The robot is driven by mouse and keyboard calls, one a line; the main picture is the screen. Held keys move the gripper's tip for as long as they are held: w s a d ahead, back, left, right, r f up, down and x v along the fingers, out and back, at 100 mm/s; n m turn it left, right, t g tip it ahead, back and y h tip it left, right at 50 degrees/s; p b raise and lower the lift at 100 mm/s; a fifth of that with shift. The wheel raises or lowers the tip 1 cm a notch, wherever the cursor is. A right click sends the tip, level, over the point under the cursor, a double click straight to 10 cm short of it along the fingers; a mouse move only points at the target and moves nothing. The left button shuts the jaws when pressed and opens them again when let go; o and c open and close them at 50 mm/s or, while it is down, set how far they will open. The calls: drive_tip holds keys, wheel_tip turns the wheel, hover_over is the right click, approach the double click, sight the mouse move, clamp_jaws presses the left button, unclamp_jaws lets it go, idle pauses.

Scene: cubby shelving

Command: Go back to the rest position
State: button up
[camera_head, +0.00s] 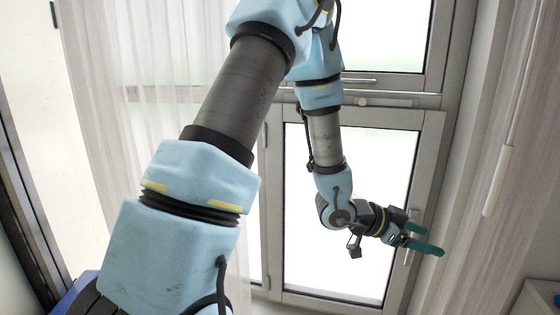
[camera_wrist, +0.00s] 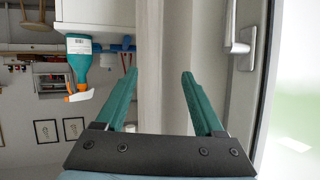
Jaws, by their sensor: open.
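My gripper (camera_head: 428,238) is at the right of centre in the head view, held out in front of a window at the end of my bent blue and grey arm. Its two green fingers point to the right. In the wrist view my gripper (camera_wrist: 158,82) shows with its fingers apart and nothing between them. Neither finger touches anything that I can see.
A window frame (camera_head: 432,150) stands behind my arm, with pale curtains (camera_head: 110,80) at the left. In the wrist view, a teal spray bottle (camera_wrist: 79,62) appears upside down beside a white cabinet (camera_wrist: 98,22). A window handle (camera_wrist: 239,42) is at the upper right.

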drive_tip(key=w+a+n+t+y, duration=0.3)
drive_tip(key=w+a+n+y, duration=0.25)
drive_tip(key=a, duration=0.65)
drive_tip(key=w+a+n+t+y, duration=0.35)
drive_tip(key=w+a, duration=0.35)
drive_tip(key=a, duration=0.5)
drive_tip(key=s+a+r+n+g+y, duration=0.1)
drive_tip(key=s+a+n, duration=0.3)
drive_tip(key=a, duration=0.4)
drive_tip(key=s+a+r+n+g+y, duration=0.1)
drive_tip(key=s+a+n+g+y, duration=0.2)
drive_tip(key=s+a, duration=0.3)
drive_tip(key=a+n+g, duration=0.1)
drive_tip(key=a, duration=0.1)
drive_tip(key=shift+a+n, duration=0.3)
